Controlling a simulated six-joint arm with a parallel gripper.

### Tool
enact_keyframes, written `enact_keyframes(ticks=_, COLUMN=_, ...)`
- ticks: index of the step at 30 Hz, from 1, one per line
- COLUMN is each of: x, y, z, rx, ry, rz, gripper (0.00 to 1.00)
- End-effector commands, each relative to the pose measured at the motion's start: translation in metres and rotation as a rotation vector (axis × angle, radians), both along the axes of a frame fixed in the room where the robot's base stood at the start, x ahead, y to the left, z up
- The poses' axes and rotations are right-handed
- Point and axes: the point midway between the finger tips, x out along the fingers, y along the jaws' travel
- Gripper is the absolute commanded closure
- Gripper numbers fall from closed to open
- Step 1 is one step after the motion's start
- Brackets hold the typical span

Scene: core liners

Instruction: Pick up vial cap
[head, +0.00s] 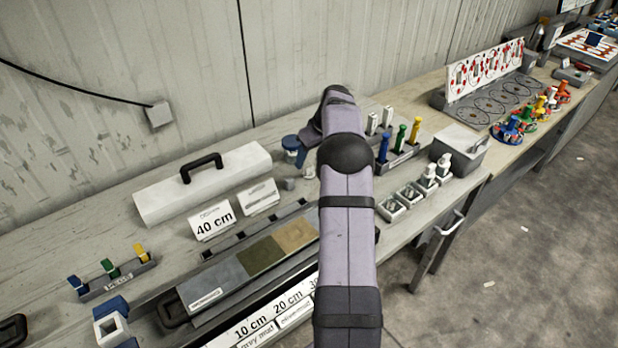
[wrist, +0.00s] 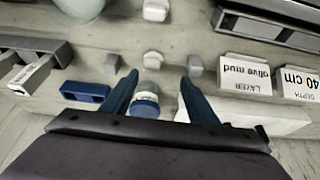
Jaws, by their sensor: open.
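My gripper (wrist: 159,77) is open and empty in the wrist view, its two dark blue fingers spread apart. A small white rounded piece (wrist: 153,60), possibly the vial cap, lies on the bench just beyond the gap between the fingertips. A second white piece (wrist: 155,10) lies farther off at the top. I cannot tell for sure which is the cap. A round blue-topped white jar (wrist: 145,105) shows between the fingers, nearer the palm. In the head view the jar (head: 291,143) stands left of my arm; my arm hides the fingers.
Small grey blocks (wrist: 112,64) and (wrist: 195,66) flank the fingertips. A blue holder (wrist: 85,92) stands left of the fingers. The white toolbox (head: 203,184) and 40 cm sign (head: 213,221) stand left of my arm. A rack with coloured pegs (head: 402,150) stands right.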

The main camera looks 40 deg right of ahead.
Motion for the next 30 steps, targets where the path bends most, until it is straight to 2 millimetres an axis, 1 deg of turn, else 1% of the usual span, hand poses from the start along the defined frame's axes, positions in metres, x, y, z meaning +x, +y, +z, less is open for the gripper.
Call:
enact_keyframes(ticks=1, x=0.0, y=-0.007, z=-0.005, rx=-0.003, ry=-0.006, rz=-0.001, gripper=0.46)
enact_keyframes(ticks=3, x=0.0, y=-0.012, z=-0.006, rx=-0.005, ry=-0.011, rz=0.0, gripper=0.46)
enact_keyframes(ticks=6, x=0.0, y=-0.014, z=-0.006, rx=-0.008, ry=-0.014, rz=0.002, gripper=0.46)
enact_keyframes(ticks=11, x=0.003, y=-0.014, z=-0.01, rx=-0.007, ry=-0.014, rz=0.002, gripper=0.46)
enact_keyframes(ticks=18, x=0.009, y=-0.014, z=-0.024, rx=-0.007, ry=-0.013, rz=0.002, gripper=0.46)
enact_keyframes(ticks=25, x=0.011, y=-0.014, z=-0.027, rx=-0.008, ry=-0.014, rz=0.002, gripper=0.46)
enact_keyframes(ticks=30, x=0.016, y=-0.014, z=-0.039, rx=-0.006, ry=-0.012, rz=0.002, gripper=0.46)
